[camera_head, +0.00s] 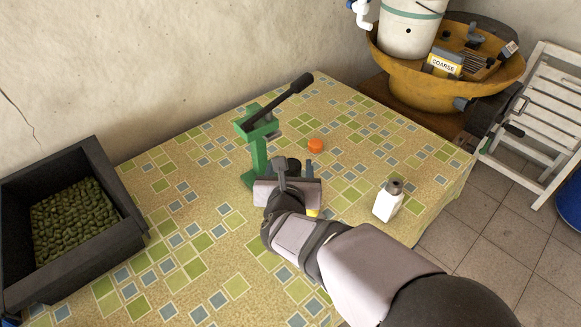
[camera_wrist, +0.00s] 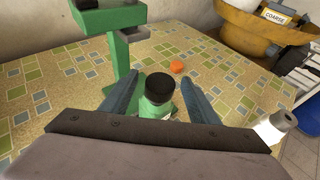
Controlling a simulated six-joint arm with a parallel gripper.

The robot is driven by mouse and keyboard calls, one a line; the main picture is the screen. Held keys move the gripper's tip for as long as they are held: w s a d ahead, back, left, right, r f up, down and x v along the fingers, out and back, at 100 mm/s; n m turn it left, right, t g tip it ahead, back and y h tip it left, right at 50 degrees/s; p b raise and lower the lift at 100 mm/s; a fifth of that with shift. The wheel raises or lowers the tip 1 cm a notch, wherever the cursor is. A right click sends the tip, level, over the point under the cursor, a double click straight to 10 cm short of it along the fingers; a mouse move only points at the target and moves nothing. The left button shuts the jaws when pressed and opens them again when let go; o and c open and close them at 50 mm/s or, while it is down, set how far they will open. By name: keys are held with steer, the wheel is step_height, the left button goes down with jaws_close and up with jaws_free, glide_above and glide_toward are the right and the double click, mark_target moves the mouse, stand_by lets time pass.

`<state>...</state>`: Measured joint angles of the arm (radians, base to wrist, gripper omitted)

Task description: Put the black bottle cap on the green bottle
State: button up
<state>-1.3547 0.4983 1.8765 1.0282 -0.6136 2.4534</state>
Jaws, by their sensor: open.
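In the wrist view, the black cap (camera_wrist: 159,85) is on top of a green body (camera_wrist: 153,109), which looks like the green bottle seen from above. I cannot tell whether the cap is fully seated. My gripper (camera_wrist: 159,98) is open, with one bluish finger on each side of the cap and bottle and gaps between. In the head view, my gripper (camera_head: 296,170) is beside the green press, and the black cap (camera_head: 293,164) shows partly between the fingers. My wrist hides most of the bottle there.
A green press (camera_head: 258,150) with a black lever stands close behind my gripper. An orange cap (camera_head: 315,145) lies behind it, and a white bottle (camera_head: 387,203) stands right. A dark crate (camera_head: 112,205) of green produce is left. The tiled table's (camera_head: 190,235) left front is clear.

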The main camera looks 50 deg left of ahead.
steer(key=shift+r, duration=0.15)
steer(key=shift+r+p, duration=0.45)
steer(key=shift+p, duration=0.45)
steer(key=shift+s+d, duration=0.25)
steer(key=shift+s, duration=0.05)
steer(key=b+v, duration=0.1)
steer(key=v, duration=1)
steer(key=shift+d+b, duration=0.2)
steer(key=shift+b, duration=0.2)
